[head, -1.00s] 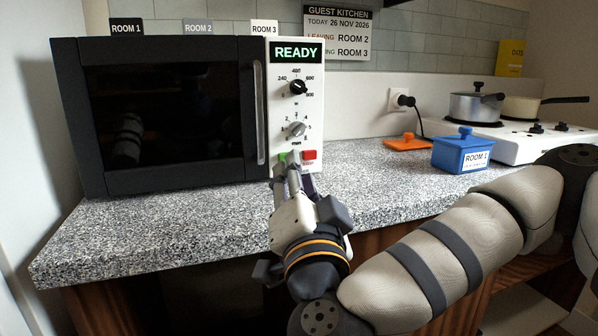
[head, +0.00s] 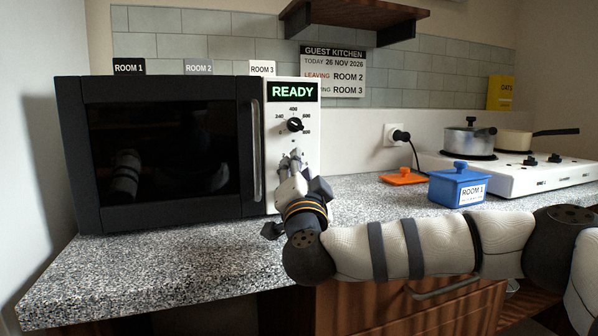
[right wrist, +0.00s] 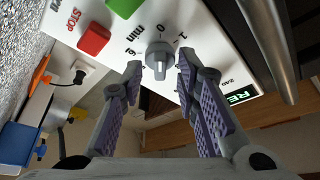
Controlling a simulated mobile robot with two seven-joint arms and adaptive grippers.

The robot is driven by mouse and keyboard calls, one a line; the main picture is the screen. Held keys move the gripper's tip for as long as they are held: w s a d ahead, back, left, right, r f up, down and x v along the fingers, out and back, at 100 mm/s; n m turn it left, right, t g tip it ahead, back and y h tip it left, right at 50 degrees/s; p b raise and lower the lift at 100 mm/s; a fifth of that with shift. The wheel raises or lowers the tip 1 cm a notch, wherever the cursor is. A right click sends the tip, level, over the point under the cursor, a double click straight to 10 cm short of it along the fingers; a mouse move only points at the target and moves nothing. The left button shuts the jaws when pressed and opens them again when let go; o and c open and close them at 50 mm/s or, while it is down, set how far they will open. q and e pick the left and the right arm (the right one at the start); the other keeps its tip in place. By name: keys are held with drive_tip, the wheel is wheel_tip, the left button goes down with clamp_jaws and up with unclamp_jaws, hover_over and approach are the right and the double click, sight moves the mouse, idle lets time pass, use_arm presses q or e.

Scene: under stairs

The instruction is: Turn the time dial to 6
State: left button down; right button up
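The microwave (head: 165,150) stands on the counter, door shut, its white control panel (head: 308,145) at the right showing READY. The grey time dial (right wrist: 158,54) shows in the right wrist view, with 0, 1, 6 and "min" printed near it. Its exact setting is hard to read. My right gripper (right wrist: 158,72) is open, one fingertip on each side of the dial, with a gap to each side. In the head view the right gripper (head: 289,160) hides the time dial. The black upper dial (head: 295,125) is visible above it. My left gripper is out of view.
A red STOP button (right wrist: 94,39) and a green button (right wrist: 124,7) sit near the time dial. The door handle (head: 256,150) runs beside the panel. A blue box (head: 456,188) and an orange lid (head: 402,177) lie to the right on the counter.

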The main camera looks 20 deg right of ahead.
drive_tip(key=shift+s, duration=0.1)
clamp_jaws()
drive_tip(key=shift+r, duration=0.1)
